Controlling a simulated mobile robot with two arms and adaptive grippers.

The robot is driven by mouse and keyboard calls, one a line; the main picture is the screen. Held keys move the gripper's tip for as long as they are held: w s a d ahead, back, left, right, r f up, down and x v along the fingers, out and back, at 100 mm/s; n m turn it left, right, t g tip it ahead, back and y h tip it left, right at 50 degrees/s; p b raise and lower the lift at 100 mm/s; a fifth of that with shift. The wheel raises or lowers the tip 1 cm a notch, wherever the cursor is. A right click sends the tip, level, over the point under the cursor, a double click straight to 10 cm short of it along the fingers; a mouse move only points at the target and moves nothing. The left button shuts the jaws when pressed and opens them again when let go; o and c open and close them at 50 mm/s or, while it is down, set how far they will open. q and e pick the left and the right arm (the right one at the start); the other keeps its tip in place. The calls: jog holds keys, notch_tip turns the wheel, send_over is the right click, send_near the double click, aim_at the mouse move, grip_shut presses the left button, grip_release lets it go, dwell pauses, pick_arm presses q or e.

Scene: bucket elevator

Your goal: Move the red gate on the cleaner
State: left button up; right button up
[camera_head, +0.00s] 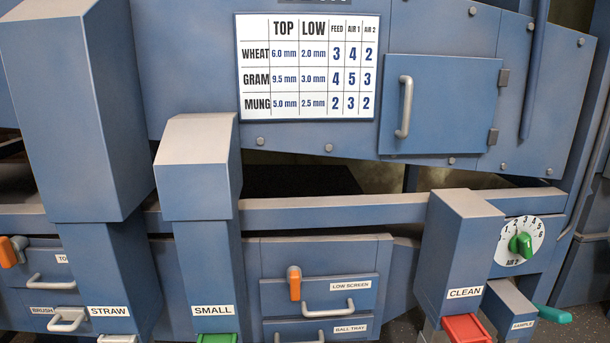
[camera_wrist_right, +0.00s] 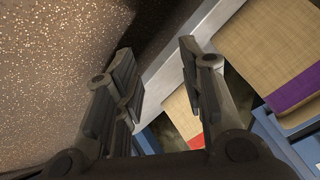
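The red gate (camera_head: 466,328) sits at the bottom of the blue chute labelled CLEAN (camera_head: 452,255), at the lower right of the head view. Its lower part is cut off by the picture edge. My right gripper (camera_wrist_right: 158,72) shows only in the right wrist view, with its two dark fingers apart and nothing between them. A small red patch (camera_wrist_right: 195,142) shows beyond the right finger; I cannot tell whether it is the gate. My left gripper is in neither view.
A green gate (camera_head: 216,338) is under the SMALL chute (camera_head: 197,170). The Air 2 dial (camera_head: 521,243) and a green handle (camera_head: 553,314) are right of the CLEAN chute. The right wrist view shows a tan sack (camera_wrist_right: 262,50) and a speckled brown surface (camera_wrist_right: 60,60).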

jog(key=s+f+n+g, duration=0.4)
jog(key=s+f+n, duration=0.1)
jog(key=s, duration=0.6)
jog(key=s+d+f+n+g, duration=0.1)
jog(key=s+f+n+g, duration=0.3)
jog(key=s+f, duration=0.4)
jog(key=s+n, duration=0.1)
jog(key=s, duration=0.3)
jog(key=shift+s+f, duration=0.2)
jog(key=shift+s, duration=0.1)
